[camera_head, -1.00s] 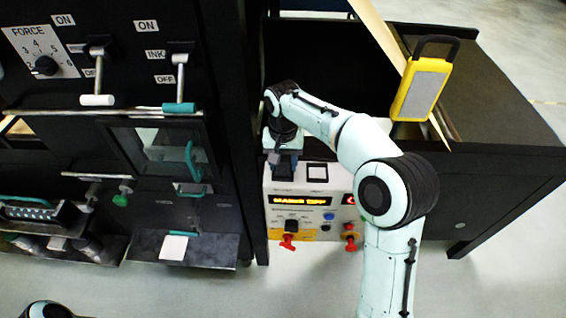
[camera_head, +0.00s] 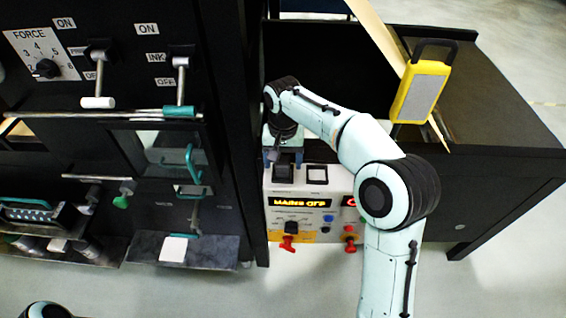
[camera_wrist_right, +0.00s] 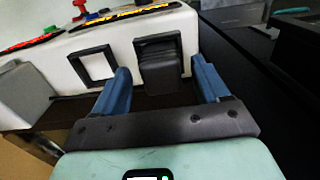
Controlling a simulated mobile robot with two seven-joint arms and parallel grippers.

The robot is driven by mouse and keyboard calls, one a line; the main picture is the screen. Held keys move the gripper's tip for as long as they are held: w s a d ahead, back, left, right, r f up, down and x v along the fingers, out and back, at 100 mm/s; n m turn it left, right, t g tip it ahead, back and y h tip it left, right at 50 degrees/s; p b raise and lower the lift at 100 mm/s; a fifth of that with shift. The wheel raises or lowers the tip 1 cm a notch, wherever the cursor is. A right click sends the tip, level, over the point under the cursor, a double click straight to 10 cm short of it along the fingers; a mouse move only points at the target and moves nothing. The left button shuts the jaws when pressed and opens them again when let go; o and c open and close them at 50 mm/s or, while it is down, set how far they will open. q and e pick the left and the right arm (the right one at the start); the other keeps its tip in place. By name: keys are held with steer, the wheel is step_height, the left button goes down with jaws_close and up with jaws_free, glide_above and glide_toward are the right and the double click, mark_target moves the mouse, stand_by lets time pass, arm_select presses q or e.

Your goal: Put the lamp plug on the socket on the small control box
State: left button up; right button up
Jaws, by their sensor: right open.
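The small control box (camera_head: 282,205) is white, with a lit display, below my right arm in the head view. Its top has two black-framed squares. The right-hand one in the head view (camera_head: 317,174) has a bare white middle; it also shows in the wrist view (camera_wrist_right: 93,67). A dark block, seemingly the lamp plug (camera_wrist_right: 160,72), sits at the other black frame (camera_wrist_right: 158,40); how deep it sits cannot be told. My right gripper (camera_wrist_right: 161,66) is open, its blue fingers apart on either side of the block. My left gripper is out of view.
A yellow lamp (camera_head: 421,88) with a grey panel stands on the black table (camera_head: 500,110) at right. A black machine (camera_head: 225,120) with levers rises close left of the box. Red knobs (camera_head: 288,243) stick out from the box front.

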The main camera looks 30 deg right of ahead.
mark_target(283, 161)
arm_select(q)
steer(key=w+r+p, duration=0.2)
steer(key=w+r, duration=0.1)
arm_select(e)
step_height(283, 161, up, 10)
steer(key=shift+r, duration=0.1)
stand_by(0.3)
